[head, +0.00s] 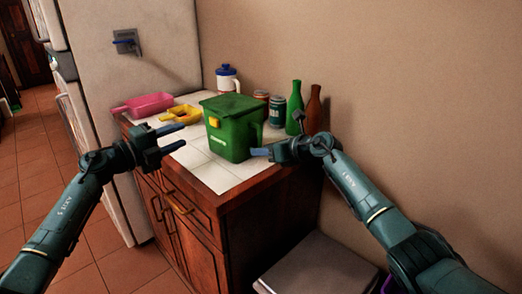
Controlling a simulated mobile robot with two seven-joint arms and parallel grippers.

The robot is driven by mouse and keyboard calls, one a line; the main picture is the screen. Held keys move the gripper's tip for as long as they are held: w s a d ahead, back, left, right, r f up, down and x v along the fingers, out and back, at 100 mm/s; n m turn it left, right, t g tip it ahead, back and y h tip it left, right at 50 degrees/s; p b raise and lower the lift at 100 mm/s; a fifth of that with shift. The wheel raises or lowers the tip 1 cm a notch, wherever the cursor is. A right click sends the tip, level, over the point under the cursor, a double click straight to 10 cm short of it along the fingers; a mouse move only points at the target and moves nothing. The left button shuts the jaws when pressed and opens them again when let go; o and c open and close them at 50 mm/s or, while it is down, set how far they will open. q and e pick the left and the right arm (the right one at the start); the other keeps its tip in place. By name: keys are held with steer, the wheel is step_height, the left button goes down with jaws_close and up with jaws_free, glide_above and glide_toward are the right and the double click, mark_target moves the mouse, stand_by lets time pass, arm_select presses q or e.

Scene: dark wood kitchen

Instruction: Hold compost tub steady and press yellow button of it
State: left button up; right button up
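The green compost tub (236,142) stands upright on the white tiled counter, with its lid closed. Its yellow button (215,123) is on the front near the rim and faces my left gripper. My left gripper (182,138) is open and empty, to the left of the tub, with its two fingers pointing toward it and a gap between. My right gripper (257,152) is at the tub's lower right, with a blue fingertip close to the tub's side. I cannot tell whether it touches, or how far its fingers are apart.
A pink container (151,104), a yellow item (182,114), a white jug with a blue lid (227,79), two cans (277,111), a green bottle (295,108) and a brown bottle (313,110) stand around the tub. A grey-lidded bin (318,266) is below at right.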

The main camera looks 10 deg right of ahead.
steer(key=shift+x, duration=1)
steer(key=shift+c, duration=0.6)
jaws_close()
arm_select(q)
steer(key=shift+c, duration=0.4)
jaws_close()
arm_select(e)
steer(key=shift+s+f, duration=0.1)
steer(key=shift+a+f, duration=0.1)
steer(key=shift+f, duration=0.05)
